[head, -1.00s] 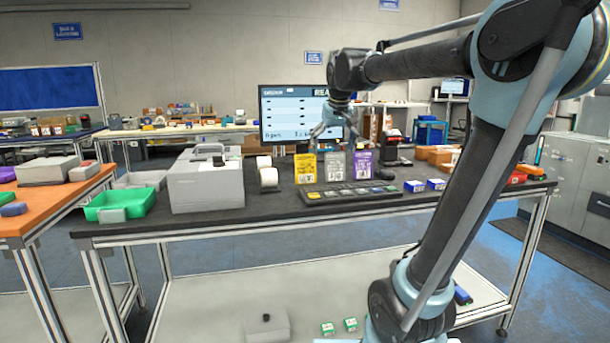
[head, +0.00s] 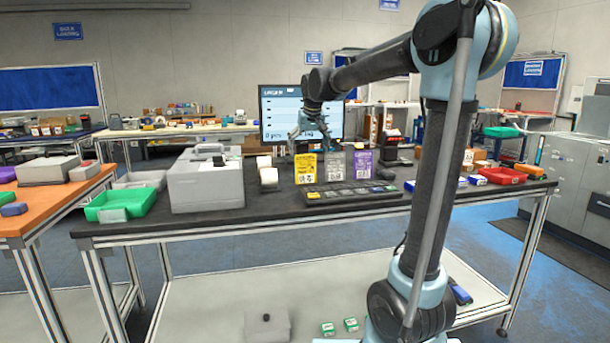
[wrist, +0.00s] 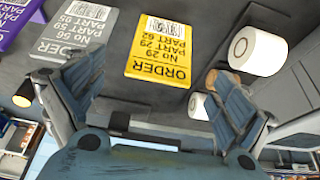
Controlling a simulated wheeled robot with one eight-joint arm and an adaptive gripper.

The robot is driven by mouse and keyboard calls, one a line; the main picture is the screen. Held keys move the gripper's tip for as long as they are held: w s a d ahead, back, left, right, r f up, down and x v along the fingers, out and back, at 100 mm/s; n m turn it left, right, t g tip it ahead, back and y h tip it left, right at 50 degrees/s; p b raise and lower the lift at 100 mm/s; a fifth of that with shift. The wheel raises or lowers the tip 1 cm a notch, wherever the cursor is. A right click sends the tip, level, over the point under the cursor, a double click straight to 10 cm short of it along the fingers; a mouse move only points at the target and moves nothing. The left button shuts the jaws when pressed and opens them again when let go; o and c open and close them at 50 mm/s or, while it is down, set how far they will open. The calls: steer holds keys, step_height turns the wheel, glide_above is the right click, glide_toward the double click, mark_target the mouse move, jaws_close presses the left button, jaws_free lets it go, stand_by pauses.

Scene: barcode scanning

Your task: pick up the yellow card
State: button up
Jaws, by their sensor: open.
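The yellow card (head: 306,168) stands upright on the dark workbench (head: 250,212), leftmost of three order cards in the head view. The grey card (head: 335,165) is beside it, then the purple card (head: 361,163). In the wrist view the yellow card (wrist: 163,45) lies ahead of my fingers, with its barcode and "ORDER" print visible; the grey card (wrist: 75,32) is to its left. My gripper (head: 308,132) is above and behind the yellow card. In the wrist view my gripper (wrist: 155,95) has its fingers spread wide, with nothing between them.
White label rolls (wrist: 257,50) are close beside the yellow card. A dark tray with several tiles (head: 350,194) lies in front of the cards. The monitor (head: 300,113) stands behind. A grey box machine (head: 206,180) and green bin (head: 120,205) are at the left.

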mark_target(306, 164)
steer(key=shift+x, duration=4.35)
steer(key=shift+s, duration=0.15)
steer(key=shift+c, duration=0.3)
steer(key=c, duration=1)
